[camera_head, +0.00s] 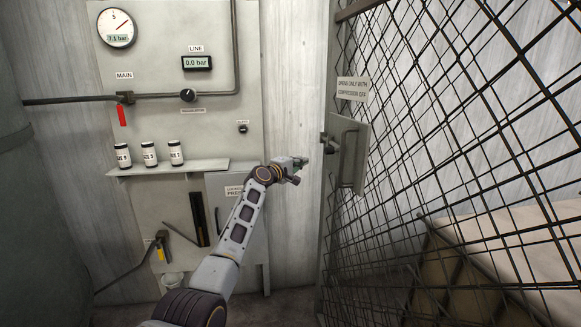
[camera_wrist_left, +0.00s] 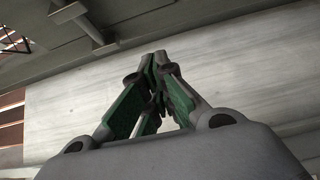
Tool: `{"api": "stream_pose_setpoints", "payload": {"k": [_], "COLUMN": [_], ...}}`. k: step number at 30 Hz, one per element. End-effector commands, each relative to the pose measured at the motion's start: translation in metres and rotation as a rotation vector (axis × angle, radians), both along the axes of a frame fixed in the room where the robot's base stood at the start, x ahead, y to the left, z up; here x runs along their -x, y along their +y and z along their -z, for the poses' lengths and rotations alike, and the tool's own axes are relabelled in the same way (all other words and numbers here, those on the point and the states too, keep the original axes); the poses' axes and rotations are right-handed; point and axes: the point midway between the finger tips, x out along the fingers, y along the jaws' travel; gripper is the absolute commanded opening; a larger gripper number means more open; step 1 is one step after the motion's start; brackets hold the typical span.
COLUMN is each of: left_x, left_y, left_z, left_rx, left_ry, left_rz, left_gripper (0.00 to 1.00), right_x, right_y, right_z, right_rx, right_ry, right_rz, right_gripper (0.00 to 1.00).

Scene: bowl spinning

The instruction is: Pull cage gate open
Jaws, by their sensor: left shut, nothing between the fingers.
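The cage gate (camera_head: 470,130) is a dark wire-mesh panel on the right of the head view. A grey latch plate with a handle (camera_head: 349,158) sits at its left edge, below a small sign. My left gripper (camera_head: 304,162) is shut and empty, just left of the latch and apparently apart from it. In the left wrist view its green-padded fingers (camera_wrist_left: 157,92) come together in front of a pale wall. My right gripper is not in view.
A wall panel with a pressure gauge (camera_head: 117,27), a line display (camera_head: 197,63) and a red lever (camera_head: 122,115) stands left. A shelf (camera_head: 168,168) holds three small canisters. Behind the mesh lies a pale-topped box (camera_head: 510,235).

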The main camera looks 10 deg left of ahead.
Motion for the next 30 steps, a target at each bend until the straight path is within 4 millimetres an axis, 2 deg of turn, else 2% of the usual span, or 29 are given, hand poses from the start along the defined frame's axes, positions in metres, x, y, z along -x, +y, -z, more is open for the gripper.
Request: {"api": "stream_pose_setpoints", "payload": {"k": [30], "left_x": [0.052], "left_y": [0.023], "left_z": [0.0], "left_rx": [0.0], "left_ry": [0.0], "left_rz": [0.001], "left_gripper": [0.0], "right_x": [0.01], "right_y": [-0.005], "right_z": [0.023], "right_rx": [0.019], "right_ry": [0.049], "right_rz": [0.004], "right_gripper": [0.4]}}
